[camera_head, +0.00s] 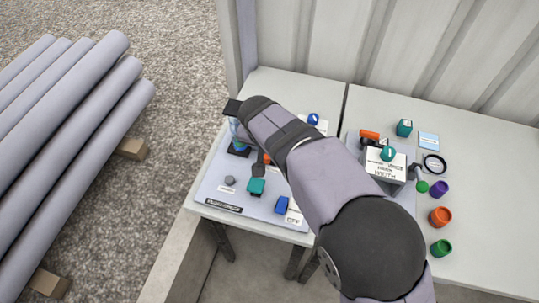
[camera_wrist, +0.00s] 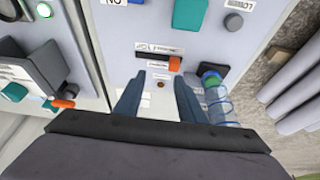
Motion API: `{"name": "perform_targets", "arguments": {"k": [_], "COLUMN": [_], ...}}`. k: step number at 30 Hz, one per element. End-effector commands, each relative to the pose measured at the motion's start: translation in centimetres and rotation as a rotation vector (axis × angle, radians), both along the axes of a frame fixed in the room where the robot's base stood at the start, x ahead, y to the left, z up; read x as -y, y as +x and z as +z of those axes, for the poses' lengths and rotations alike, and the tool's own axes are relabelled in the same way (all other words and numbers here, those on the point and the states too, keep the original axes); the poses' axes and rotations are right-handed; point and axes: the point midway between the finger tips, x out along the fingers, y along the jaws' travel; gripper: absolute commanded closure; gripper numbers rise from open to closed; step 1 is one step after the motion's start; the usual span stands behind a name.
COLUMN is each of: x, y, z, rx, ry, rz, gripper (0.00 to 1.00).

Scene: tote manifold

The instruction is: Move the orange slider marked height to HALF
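The orange slider (camera_wrist: 175,63) sits at the right end of a short dark track on the light grey panel (camera_wrist: 215,52) in the wrist view. The small labels beside it are too blurred to read. In the head view an orange bit that may be the same slider (camera_head: 266,158) shows beside my arm. My gripper (camera_wrist: 158,84) is open and empty in the wrist view. Its two blue-grey fingers stand apart below the slider in the picture, not closed on it. In the head view my arm hides the fingers.
A clear cylinder with a green-blue top (camera_wrist: 214,85) stands close to the right finger. A teal knob (camera_wrist: 190,14) lies beyond the slider. A second panel with a white box (camera_head: 386,166) and a green-tipped lever stands to the right. Several coloured cups stand farther right.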

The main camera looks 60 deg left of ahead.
Motion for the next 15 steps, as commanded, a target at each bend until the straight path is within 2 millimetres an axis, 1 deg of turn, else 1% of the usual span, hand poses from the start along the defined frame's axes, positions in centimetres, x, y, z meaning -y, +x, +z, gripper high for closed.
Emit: {"name": "perform_targets", "arguments": {"k": [1,3,5,11,15], "x": [-0.7,-1.2,-1.4,-1.5,-1.8], "y": [-1.2,-2.1,-2.5,-2.5,-2.1], "z": [-0.2,-0.2,-0.2,-0.5,-1.5], "rx": [0.002,0.003,0.003,0.004,0.003], "ry": [0.006,0.013,0.016,0.016,0.015], "rz": [0.014,0.021,0.024,0.025,0.025], "gripper": [0.64,0.64,0.64,0.64,0.64]}}
